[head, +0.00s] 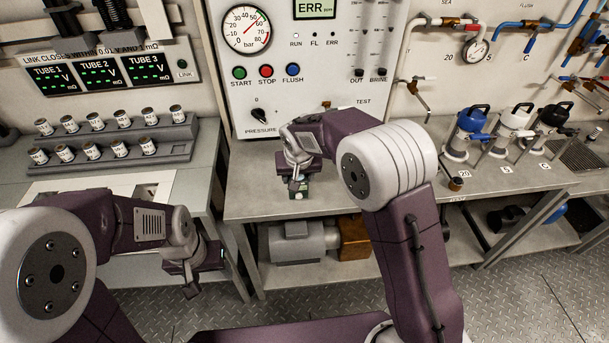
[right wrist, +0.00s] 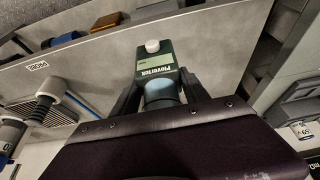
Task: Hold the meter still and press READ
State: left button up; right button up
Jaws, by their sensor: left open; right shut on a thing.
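The meter is a small dark green device with a white knob on top and a pale name label. In the right wrist view the meter (right wrist: 155,62) sits between the two dark fingers of my right gripper (right wrist: 158,95), which is shut on it. In the head view the right gripper (head: 297,183) is over the front edge of the bench, and a little of the meter (head: 299,195) shows beneath it. I cannot make out a READ button in either view. My left gripper (head: 192,283) is open and empty, low in front of the left bench, apart from the meter.
The grey bench (head: 375,192) carries blue, white and black-topped jugs (head: 468,132) at the right. A control panel (head: 300,75) with an ERR display (head: 317,8) stands behind. Racks of small vials (head: 115,140) stand on the left bench. A lower shelf holds a motor (head: 295,243).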

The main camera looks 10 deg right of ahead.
jog(key=shift+w+a+f+b, duration=0.2)
jog(key=shift+w+a+f, duration=0.3)
jog(key=shift+a+f, duration=0.35)
jog(key=shift+w+a+f+b, duration=0.25)
jog(key=shift+w+a+f, duration=0.2)
jog(key=shift+a+f, duration=0.4)
jog(key=shift+w+a+f+b, duration=0.2)
jog(key=shift+w+a+f, duration=0.3)
jog(key=shift+a+f, duration=0.35)
pick_arm(q)
jog(key=shift+f, duration=0.7)
pick_arm(e)
jog(key=shift+d+f, duration=0.1)
pick_arm(q)
grip_shut()
